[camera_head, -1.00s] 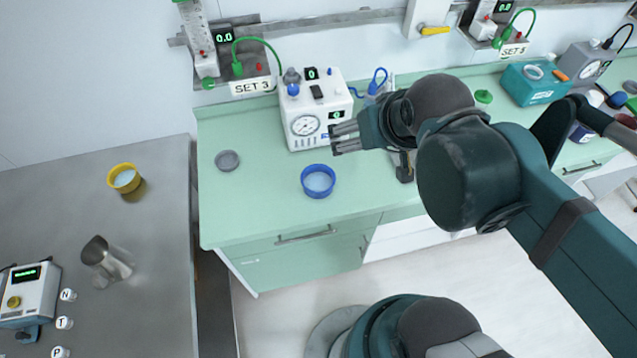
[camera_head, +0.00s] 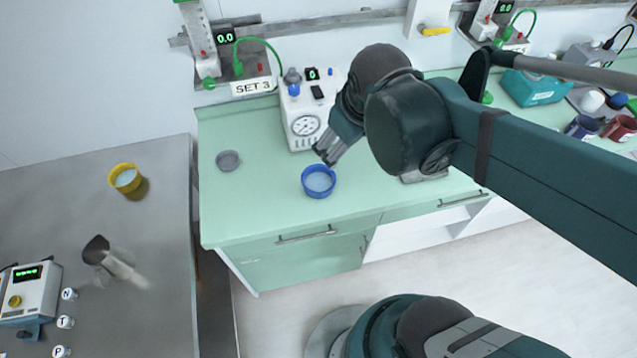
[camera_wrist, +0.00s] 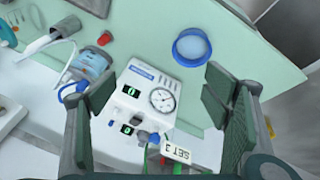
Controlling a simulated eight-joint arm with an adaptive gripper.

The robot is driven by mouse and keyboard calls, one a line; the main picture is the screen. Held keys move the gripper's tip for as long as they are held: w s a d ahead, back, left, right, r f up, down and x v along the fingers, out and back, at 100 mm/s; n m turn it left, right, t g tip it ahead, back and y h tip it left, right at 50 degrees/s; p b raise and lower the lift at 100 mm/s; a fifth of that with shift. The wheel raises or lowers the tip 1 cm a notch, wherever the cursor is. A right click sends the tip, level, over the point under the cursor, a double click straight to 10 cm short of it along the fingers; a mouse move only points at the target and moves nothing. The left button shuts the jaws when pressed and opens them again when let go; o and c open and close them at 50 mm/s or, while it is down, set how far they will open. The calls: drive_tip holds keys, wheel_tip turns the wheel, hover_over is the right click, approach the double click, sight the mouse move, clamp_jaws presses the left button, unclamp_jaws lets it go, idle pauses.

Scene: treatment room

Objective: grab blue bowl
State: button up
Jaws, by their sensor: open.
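The blue bowl (camera_head: 319,181) stands upright on the green counter, near its front edge, with something pale inside. My gripper (camera_head: 328,158) is just above and behind the bowl in the head view, its fingers pointing down and left. In the wrist view the gripper (camera_wrist: 160,100) has its two fingers wide apart, with nothing between them. There the bowl (camera_wrist: 191,47) lies beyond the fingertips, toward the top and a little right of centre. The bowl is apart from the fingers.
A white gauge device (camera_head: 300,118) stands behind the bowl, close to my gripper. A small grey dish (camera_head: 228,160) sits left on the counter (camera_head: 255,205). A yellow cup (camera_head: 126,178) and a metal jug (camera_head: 98,250) are on the grey table.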

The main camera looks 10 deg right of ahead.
drive_tip(key=w+a+f+n+g+h, duration=0.1)
drive_tip(key=w+a+f+n+g, duration=0.15)
drive_tip(key=f+n, duration=0.2)
drive_tip(key=n+g+h, duration=0.2)
drive_tip(key=n+h, duration=0.1)
drive_tip(key=n, duration=0.5)
approach(323, 185)
drive_tip(key=shift+w+a+r+p, duration=0.2)
drive_tip(key=shift+a+r+p, duration=0.1)
drive_tip(key=shift+a+r, duration=0.15)
drive_tip(key=shift+d, duration=0.15)
drive_tip(key=shift+x, duration=1.25)
drive_tip(key=shift+b+x, duration=0.6)
drive_tip(key=shift+x, duration=2)
drive_tip(key=shift+s+r, duration=0.1)
drive_tip(key=shift+s, duration=0.1)
